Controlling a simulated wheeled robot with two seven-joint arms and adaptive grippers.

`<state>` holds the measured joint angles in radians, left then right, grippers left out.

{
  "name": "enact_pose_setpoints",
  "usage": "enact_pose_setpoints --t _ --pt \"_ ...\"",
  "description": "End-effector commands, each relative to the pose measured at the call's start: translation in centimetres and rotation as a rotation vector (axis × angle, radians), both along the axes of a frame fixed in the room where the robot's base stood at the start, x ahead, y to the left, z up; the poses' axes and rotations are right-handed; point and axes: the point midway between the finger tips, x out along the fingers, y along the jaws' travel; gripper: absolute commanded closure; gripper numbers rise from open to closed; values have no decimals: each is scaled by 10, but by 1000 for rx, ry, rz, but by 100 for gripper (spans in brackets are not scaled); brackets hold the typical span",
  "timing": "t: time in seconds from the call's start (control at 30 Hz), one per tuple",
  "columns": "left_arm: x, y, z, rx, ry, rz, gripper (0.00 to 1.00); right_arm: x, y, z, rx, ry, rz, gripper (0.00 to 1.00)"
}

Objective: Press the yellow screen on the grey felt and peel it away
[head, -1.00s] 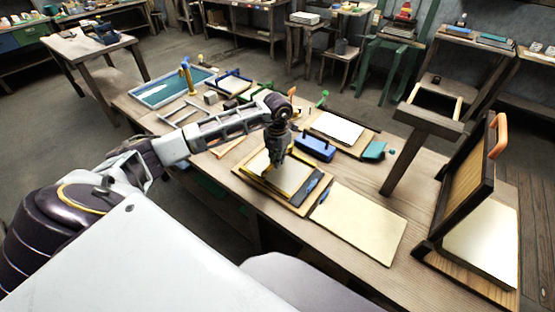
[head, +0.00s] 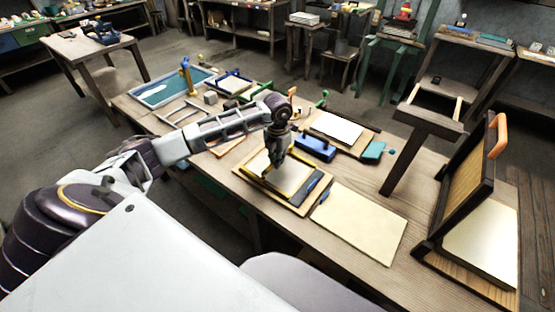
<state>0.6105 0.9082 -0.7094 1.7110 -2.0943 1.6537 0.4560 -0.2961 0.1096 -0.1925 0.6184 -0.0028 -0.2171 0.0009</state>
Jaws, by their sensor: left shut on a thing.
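The yellow screen (head: 288,192), a small yellow-edged frame, lies over a wooden board near the middle of the bench. My left gripper (head: 267,173) comes down on it from above and is shut on it, though the fingertips are small and partly hidden by the wrist. A pale surface shows within the frame. A dark blue-grey strip (head: 314,186) shows along the frame's right side. I cannot tell for sure which surface is the grey felt, or whether the screen touches it. My right gripper is not in view.
A cream panel (head: 360,222) lies flat to the right. A blue block (head: 315,148) stands just behind the screen. A hinged dark frame (head: 462,190) stands tilted at the right end. A blue tray (head: 170,88) and wooden frames lie farther left. An upright wooden post (head: 408,155) rises behind the panel.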

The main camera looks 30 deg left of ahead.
Motion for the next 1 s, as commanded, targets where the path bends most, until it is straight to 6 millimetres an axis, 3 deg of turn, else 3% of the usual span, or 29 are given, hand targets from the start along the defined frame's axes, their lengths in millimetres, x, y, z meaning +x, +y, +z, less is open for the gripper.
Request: enact_pose_setpoints --t 0.47,1.0 --pt "-2 -1 5 0 8 -2 100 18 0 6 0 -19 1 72" --pt "-1 0 17 0 3 -1 100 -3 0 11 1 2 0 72"
